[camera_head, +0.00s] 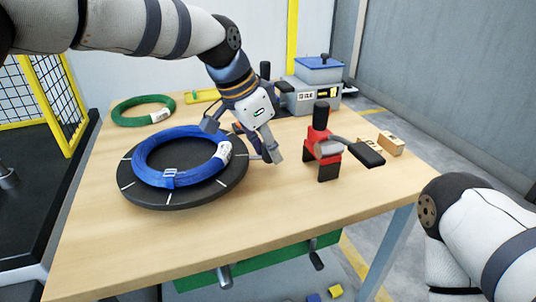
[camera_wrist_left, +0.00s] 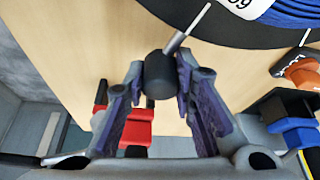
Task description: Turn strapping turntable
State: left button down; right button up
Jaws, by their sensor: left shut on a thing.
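The black turntable (camera_head: 190,197) lies flat on the table and bears a blue coil (camera_head: 170,168) with a strap and a white label. In the wrist view the turntable's dark edge (camera_wrist_left: 225,30) shows at the top, with a grey rod running from it to a black knob (camera_wrist_left: 160,75). My left gripper (camera_head: 241,142) is at the right edge of the turntable, pointing down. In the wrist view its fingers (camera_wrist_left: 160,90) are shut on the knob, one on each side. The knob is hidden in the head view. My right gripper is out of view.
A red tool (camera_head: 323,150) with a black handle stands just right of my left gripper. A green coil (camera_head: 143,110) lies behind the turntable. A grey device (camera_head: 305,96) with a blue lid stands at the back right, small cardboard boxes (camera_head: 391,144) near the right edge. The front table (camera_head: 280,215) is clear.

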pick_arm(q)
jog(key=shift+w+a+n+t+y+b, duration=0.1)
jog(key=shift+w+n+t+y+b, duration=0.1)
jog(key=shift+w+n, duration=0.55)
jog(key=shift+w+a+n+t+y+b, duration=0.15)
jog(key=shift+w+n, duration=0.3)
jog(key=shift+w, duration=0.6)
jog(key=shift+w+a+n, duration=0.15)
jog(key=shift+w+n, duration=0.25)
jog(key=shift+w, duration=0.15)
jog(key=shift+w+a+t, duration=0.1)
jog(key=shift+t, duration=0.15)
jog(key=c, duration=1.3)
grip_release()
jog(key=v, duration=1.2)
jog(key=shift+w, duration=0.1)
